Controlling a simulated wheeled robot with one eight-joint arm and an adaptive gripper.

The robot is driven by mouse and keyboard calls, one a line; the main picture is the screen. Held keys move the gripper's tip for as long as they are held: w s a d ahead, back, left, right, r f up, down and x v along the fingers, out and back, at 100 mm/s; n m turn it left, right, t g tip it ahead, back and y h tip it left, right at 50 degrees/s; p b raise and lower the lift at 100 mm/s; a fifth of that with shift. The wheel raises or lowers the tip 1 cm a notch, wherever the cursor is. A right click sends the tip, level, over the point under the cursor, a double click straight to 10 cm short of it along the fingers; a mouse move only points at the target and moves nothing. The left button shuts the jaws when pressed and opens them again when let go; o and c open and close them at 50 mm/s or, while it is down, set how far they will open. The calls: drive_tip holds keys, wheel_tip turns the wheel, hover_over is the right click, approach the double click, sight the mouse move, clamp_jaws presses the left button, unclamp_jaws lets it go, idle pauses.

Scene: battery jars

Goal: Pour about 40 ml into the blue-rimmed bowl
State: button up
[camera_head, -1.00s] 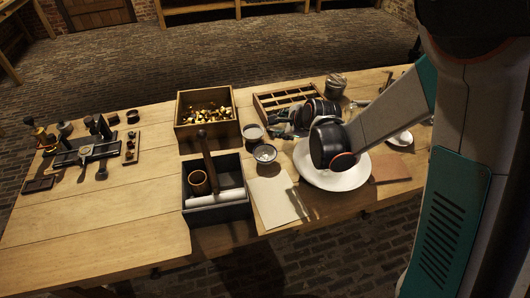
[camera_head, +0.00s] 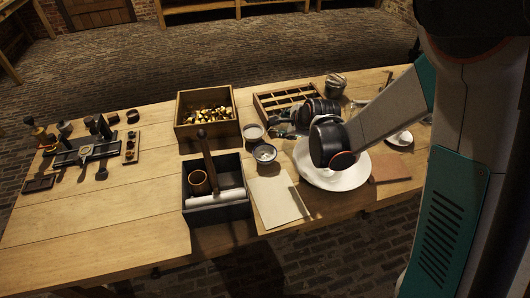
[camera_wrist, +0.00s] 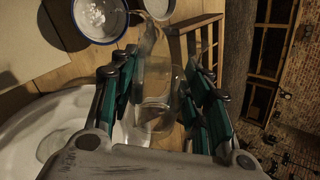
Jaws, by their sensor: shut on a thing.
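The blue-rimmed bowl (camera_wrist: 126,18) stands at the top of the wrist view with something pale inside. In the head view the bowl (camera_head: 264,160) is left of my gripper (camera_head: 285,124). In the wrist view my gripper (camera_wrist: 162,78) is shut on a clear glass vessel (camera_wrist: 156,92) between its green-sided fingers. The vessel is below and right of the bowl in that view, apart from its rim. A greyish blurred shape shows between them; I cannot tell if it is liquid. The vessel's fill level is unclear, and my arm largely hides it in the head view.
A large white dish (camera_head: 340,182) lies under my wrist. A small cup (camera_head: 253,132) stands behind the bowl. A pale sheet (camera_head: 278,203) lies in front. A dark tray (camera_head: 218,213) and a box of brass pieces (camera_head: 207,128) are left. A compartment tray (camera_head: 265,101) is behind.

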drive_tip(key=shift+d, duration=0.15)
idle(0.3)
drive_tip(key=shift+w+r, duration=0.1)
drive_tip(key=shift+r, duration=0.1)
drive_tip(key=shift+d+r+m+y+b, duration=0.25)
drive_tip(key=shift+m+y+b, duration=0.25)
drive_tip(key=shift+y, duration=0.4)
drive_tip(key=shift+a+f+y+b, duration=0.1)
drive_tip(key=shift+y+b, duration=0.2)
drive_tip(key=shift+b, duration=0.3)
drive_tip(key=shift+a, duration=0.15)
drive_tip(key=shift+a+m+t+y+b, duration=0.2)
drive_tip(key=shift+m+t+y+b, duration=0.25)
drive_tip(key=shift+y+b, duration=0.35)
drive_tip(key=shift+w+a+r+m+y+b, duration=0.15)
drive_tip(key=shift+r+m+y+b, duration=0.15)
drive_tip(key=shift+y+b, duration=0.3)
